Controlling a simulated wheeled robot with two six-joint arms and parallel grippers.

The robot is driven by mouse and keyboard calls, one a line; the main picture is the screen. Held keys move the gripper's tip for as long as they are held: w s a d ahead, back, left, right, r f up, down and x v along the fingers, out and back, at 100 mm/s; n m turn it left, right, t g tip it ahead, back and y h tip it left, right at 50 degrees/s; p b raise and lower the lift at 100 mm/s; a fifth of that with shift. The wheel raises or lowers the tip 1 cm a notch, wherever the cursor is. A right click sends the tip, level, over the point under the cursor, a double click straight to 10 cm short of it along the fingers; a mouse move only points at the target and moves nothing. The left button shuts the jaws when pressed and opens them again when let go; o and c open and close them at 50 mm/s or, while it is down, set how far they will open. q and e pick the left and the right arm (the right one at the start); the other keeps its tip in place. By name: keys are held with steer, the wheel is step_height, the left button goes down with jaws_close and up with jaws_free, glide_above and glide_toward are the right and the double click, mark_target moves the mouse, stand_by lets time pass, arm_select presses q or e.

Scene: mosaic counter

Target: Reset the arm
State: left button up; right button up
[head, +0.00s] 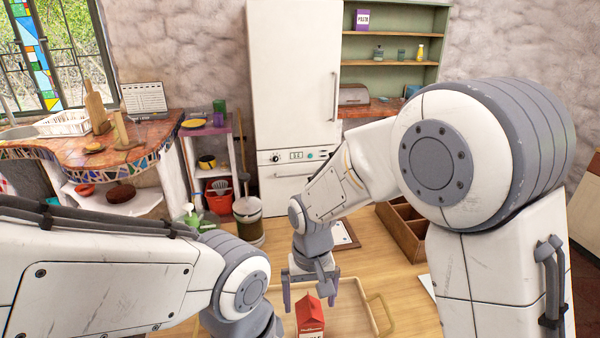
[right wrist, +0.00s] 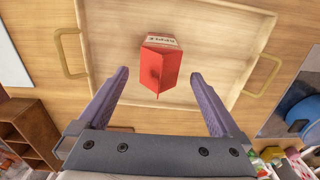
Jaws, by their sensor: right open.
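My right gripper (head: 311,292) is open, with its two purple fingers apart. In the right wrist view my right gripper (right wrist: 162,100) points at a red-topped carton (right wrist: 160,66). The carton (head: 310,314) stands on a wooden tray (head: 350,290) with handles. The carton lies between and beyond the fingertips in the wrist view, and I see no finger touching it. The tray (right wrist: 215,50) also shows in the right wrist view. My left arm comes in from the left in the head view, but its gripper is out of sight.
A wooden compartment box (head: 403,228) is on the right behind the tray. A white fridge (head: 290,70) stands at the back. A mosaic counter (head: 95,160) is on the left, with a small shelf and a bin (head: 248,222) beside it.

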mark_target(315, 311)
step_height(315, 311, up, 2)
steer(key=shift+r, duration=0.25)
step_height(315, 311, down, 12)
steer(key=shift+s+r+p, duration=0.1)
steer(key=shift+p, duration=1.05)
steer(key=shift+r, duration=0.1)
steer(key=r+b, duration=0.1)
steer(key=r, duration=0.3)
steer(key=shift+d+b, duration=0.2)
steer(key=shift+b, duration=0.15)
steer(key=shift+s+d+r, duration=0.15)
steer(key=shift+d+r, duration=0.1)
steer(key=shift+d, duration=0.1)
steer(key=shift+s, duration=0.1)
